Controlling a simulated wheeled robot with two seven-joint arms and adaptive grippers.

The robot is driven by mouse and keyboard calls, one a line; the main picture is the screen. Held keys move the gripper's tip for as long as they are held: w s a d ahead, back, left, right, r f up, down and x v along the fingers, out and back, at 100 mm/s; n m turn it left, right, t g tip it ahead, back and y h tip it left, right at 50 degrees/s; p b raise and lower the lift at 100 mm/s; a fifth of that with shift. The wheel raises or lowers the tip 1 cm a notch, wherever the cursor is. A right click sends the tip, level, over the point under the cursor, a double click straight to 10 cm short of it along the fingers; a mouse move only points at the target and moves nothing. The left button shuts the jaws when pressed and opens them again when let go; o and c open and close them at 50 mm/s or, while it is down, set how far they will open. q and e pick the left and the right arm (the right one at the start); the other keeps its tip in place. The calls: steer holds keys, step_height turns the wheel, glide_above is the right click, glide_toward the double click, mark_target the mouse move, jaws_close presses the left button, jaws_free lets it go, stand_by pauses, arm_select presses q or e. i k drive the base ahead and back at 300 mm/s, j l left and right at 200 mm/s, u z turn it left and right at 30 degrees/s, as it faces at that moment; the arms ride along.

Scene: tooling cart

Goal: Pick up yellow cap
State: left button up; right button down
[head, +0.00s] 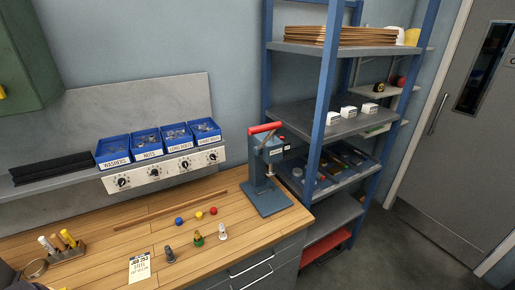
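The yellow cap (199,214) is a small round piece lying on the wooden bench top (120,236). It sits between a blue cap (178,221) on its left and a red cap (213,211) on its right, with small gaps between them. Neither of my grippers shows in the head view. A dark shape cut off at the bottom left corner is too partial to identify.
In front of the caps stand a grey piece (169,255), a green and brass piece (198,239) and a white piece (222,232). A job card (139,268) lies nearby. A long wooden strip (170,209) lies behind. A red-handled press (265,170) stands right.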

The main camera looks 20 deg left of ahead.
mark_target(198, 215)
steer(key=u, duration=1.4)
